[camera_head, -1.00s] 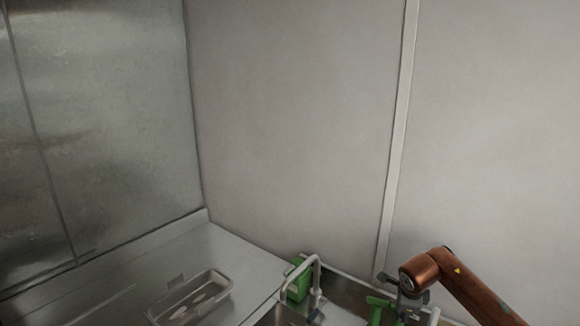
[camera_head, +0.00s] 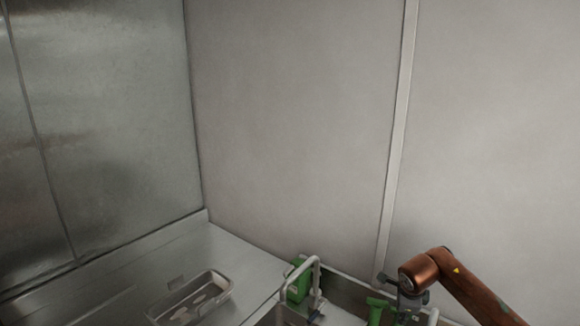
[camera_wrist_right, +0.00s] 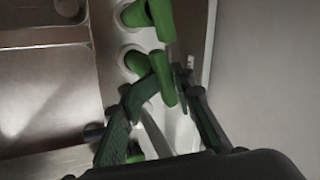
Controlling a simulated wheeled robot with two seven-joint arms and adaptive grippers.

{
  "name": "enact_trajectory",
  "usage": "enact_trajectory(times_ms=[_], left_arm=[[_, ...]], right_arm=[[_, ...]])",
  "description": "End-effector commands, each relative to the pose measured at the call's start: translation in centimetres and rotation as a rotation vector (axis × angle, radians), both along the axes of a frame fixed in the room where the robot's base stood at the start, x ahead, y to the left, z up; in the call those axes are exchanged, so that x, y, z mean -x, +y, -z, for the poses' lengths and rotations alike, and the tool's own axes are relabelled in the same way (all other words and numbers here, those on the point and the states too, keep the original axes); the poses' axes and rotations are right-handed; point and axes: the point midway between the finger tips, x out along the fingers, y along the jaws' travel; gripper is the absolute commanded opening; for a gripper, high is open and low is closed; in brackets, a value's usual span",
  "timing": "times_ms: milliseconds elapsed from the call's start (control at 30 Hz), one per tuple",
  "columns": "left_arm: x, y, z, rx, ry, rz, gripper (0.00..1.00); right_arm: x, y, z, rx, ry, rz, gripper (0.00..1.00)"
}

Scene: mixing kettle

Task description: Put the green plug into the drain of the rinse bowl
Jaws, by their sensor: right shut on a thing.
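My right gripper (camera_head: 408,298) is at the lower right of the head view. A green piece (camera_head: 376,303) shows left of the gripper in the head view. A steel basin with a dark drain hole (camera_wrist_right: 68,8) is at the upper left of the wrist view. In the head view the rinse bowl is mostly cut off by the lower edge. My left gripper is not in view.
A pale curved faucet (camera_head: 317,275) rises in front of a green box (camera_head: 298,281). A metal tray (camera_head: 192,300) sits on the steel counter (camera_head: 240,262) at the left. A wall (camera_head: 290,120) stands close behind the counter and gripper.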

Motion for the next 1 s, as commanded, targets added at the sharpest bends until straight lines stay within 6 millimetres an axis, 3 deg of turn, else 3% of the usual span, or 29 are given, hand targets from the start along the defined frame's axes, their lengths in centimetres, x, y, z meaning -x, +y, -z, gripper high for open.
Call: enact_trajectory(times_ms=[1000], left_arm=[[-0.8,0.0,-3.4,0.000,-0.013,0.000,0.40]], right_arm=[[-0.1,-0.1,-5.4,0.001,-0.007,0.001,0.00]])
